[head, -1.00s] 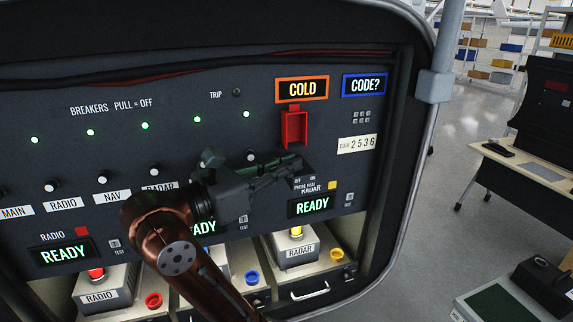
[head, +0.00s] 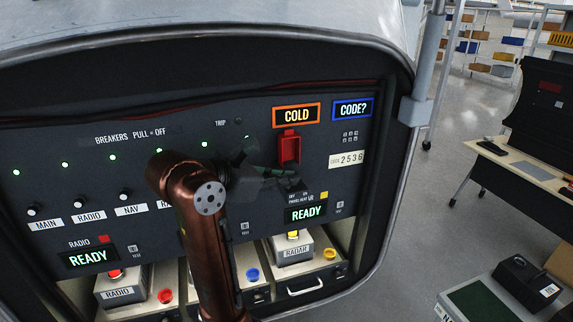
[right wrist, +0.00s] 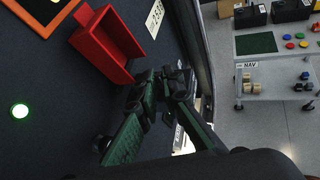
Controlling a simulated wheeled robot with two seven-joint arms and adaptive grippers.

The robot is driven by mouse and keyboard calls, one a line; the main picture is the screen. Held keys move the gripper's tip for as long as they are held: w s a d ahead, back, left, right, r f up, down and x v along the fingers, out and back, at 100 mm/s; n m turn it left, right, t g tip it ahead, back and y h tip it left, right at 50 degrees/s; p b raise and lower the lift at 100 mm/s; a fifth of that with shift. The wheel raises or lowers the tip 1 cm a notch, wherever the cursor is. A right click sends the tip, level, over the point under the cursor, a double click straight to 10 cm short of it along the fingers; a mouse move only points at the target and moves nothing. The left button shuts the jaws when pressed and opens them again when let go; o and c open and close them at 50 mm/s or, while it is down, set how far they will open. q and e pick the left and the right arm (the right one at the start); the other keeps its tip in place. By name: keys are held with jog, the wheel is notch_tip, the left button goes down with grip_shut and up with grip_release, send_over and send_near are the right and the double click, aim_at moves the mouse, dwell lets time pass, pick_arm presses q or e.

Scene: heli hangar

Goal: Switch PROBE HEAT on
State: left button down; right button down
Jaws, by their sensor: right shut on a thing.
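The PROBE HEAT label with OFF and ON marks (head: 298,199) is on the dark panel (head: 225,165), above the right READY display. My right gripper (head: 296,178) reaches in front of the panel just above this label. In the right wrist view its green fingers (right wrist: 160,88) come together at the tips, shut on the small PROBE HEAT switch. The fingertips hide the switch, so its position cannot be read. An orange-framed display (head: 296,115) reads COLD. My left gripper is not in view.
A red open-fronted housing (head: 290,148) is just above my right gripper; it also shows close beside the fingers in the right wrist view (right wrist: 105,48). A CODE? display (head: 353,109) and keypad (head: 350,137) are to the right. Breaker knobs (head: 78,201) line the left.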

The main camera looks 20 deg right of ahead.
jog(key=shift+d+r+y+p, duration=0.2)
jog(key=shift+r+y+p, duration=0.2)
jog(key=shift+y+p, duration=0.3)
jog(key=shift+d+f+m, duration=0.1)
jog(key=shift+m, duration=0.2)
jog(key=b, duration=0.1)
jog(key=y+b, duration=0.1)
jog(key=b, duration=0.1)
jog(key=shift+d+f+g, duration=0.1)
jog(key=shift+f+g, duration=0.15)
jog(key=shift+g, duration=0.05)
jog(key=shift+r+y+b, duration=0.1)
jog(key=shift+y+b, duration=0.3)
jog(key=shift+b, duration=0.05)
jog(key=shift+d+r+y, duration=0.2)
jog(key=shift+y, duration=0.1)
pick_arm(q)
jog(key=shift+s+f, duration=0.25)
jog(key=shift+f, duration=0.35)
pick_arm(e)
jog(key=shift+m, duration=0.3)
jog(key=shift+d+y, duration=0.1)
jog(key=shift+y, duration=0.2)
jog(key=c, duration=2.1)
grip_release()
